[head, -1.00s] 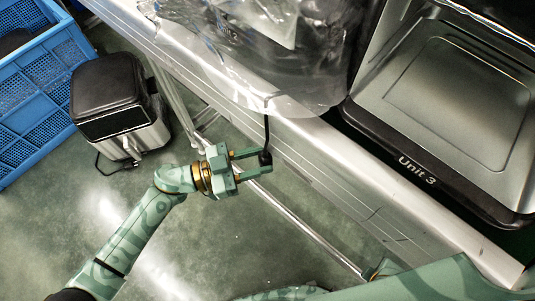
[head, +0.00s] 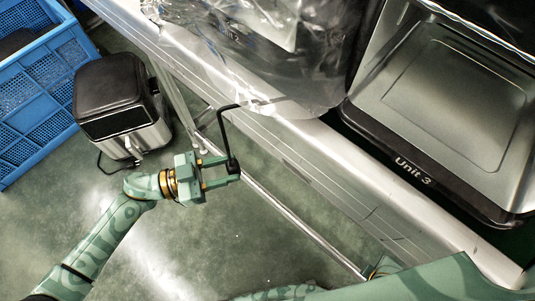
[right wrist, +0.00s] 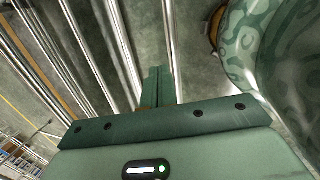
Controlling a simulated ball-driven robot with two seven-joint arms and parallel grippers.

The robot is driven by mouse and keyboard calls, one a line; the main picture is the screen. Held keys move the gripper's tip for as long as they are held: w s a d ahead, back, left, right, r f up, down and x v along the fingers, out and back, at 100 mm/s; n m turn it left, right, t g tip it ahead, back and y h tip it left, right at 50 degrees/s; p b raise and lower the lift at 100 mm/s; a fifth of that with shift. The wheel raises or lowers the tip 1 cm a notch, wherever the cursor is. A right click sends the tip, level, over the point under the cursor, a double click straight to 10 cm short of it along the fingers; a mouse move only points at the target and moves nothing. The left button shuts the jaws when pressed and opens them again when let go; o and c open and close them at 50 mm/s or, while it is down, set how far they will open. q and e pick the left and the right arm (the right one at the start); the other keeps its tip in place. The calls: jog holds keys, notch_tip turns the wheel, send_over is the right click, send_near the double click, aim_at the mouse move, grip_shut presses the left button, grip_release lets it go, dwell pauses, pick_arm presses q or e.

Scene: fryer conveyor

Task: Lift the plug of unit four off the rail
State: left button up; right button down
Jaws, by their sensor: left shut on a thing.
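My left gripper (head: 236,167) is shut on a black plug (head: 233,165), beside the rail over the floor. A black cable (head: 222,122) rises from the plug, bends, and runs across the silver rail (head: 310,140) to a unit wrapped in clear plastic (head: 285,60).
An unwrapped appliance marked Unit 3 (head: 413,170) stands to the right on the conveyor. A black and silver fryer (head: 120,105) stands on the floor at left, near a blue crate (head: 40,90). A thin metal bar (head: 290,213) runs below the rail. Floor at lower left is open.

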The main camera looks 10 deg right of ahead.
pick_arm(q)
jog(key=shift+s+a, duration=0.1)
jog(key=shift+a, duration=2.15)
